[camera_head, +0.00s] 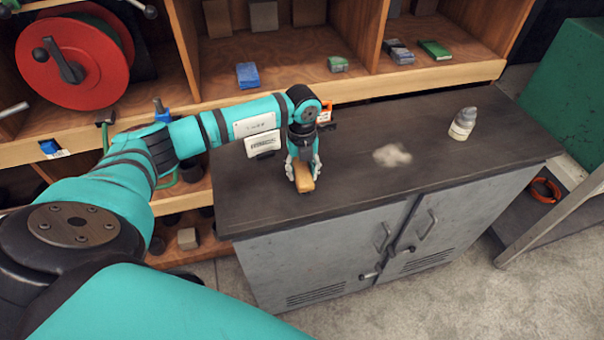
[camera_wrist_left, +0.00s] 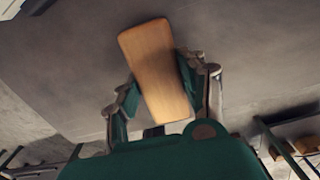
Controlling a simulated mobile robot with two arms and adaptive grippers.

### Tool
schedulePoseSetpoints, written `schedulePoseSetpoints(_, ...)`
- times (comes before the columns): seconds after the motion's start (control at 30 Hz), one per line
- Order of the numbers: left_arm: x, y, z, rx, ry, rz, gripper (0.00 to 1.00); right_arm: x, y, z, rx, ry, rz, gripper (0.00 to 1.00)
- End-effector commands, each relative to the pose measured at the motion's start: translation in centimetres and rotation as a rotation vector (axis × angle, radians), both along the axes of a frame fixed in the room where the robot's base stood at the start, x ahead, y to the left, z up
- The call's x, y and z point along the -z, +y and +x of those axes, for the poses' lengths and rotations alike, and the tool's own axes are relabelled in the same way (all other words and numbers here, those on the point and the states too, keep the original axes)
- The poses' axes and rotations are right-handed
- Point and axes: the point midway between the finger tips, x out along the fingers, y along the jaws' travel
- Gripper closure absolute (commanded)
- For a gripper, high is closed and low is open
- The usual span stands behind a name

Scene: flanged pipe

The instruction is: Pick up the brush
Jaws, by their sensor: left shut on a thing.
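The brush, seen as a tan wooden block (camera_head: 303,177), is at the left part of the dark cabinet top. It also shows in the left wrist view (camera_wrist_left: 158,65) as a long wooden piece with rounded corners. My left gripper (camera_head: 302,172) points down over it, with one finger on each side. In the left wrist view the two fingers (camera_wrist_left: 157,95) are shut on its sides. Any bristles are hidden, and I cannot tell whether it touches the cabinet top. My right gripper is not in view.
The grey cabinet (camera_head: 340,245) has a dark top (camera_head: 450,165) with free room to the right. A pale powder patch (camera_head: 392,155) and a white bottle (camera_head: 463,123) are there. Wooden shelves (camera_head: 400,75) stand behind. An orange item (camera_head: 325,112) lies behind my left wrist.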

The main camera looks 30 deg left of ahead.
Motion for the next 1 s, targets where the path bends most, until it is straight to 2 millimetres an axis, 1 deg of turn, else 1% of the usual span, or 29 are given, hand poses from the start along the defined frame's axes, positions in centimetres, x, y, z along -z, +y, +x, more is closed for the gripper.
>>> schedulePoseSetpoints(0.27,-0.4,0.0,0.1,-0.001,-0.004,-0.001,0.94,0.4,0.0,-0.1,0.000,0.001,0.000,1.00)
schedulePoseSetpoints(0.37,-1.2,0.0,0.1,0.000,-0.003,0.000,0.94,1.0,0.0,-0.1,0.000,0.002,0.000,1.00)
schedulePoseSetpoints(0.53,-3.4,0.0,0.0,0.002,-0.006,0.000,0.94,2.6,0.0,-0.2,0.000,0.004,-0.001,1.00)
schedulePoseSetpoints(0.63,-3.3,-1.2,-2.1,0.006,-0.001,0.001,0.94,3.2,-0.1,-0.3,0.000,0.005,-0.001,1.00)
schedulePoseSetpoints(0.77,-3.6,-2.9,-4.9,0.007,-0.002,-0.001,0.94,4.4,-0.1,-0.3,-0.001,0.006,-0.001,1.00)
schedulePoseSetpoints(0.9,-3.9,-4.9,-8.2,0.008,-0.002,-0.001,0.94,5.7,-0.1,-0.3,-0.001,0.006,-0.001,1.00)
schedulePoseSetpoints(1.0,-4.3,-6.1,-10.3,0.005,-0.003,0.000,0.94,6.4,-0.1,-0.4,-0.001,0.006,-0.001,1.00)
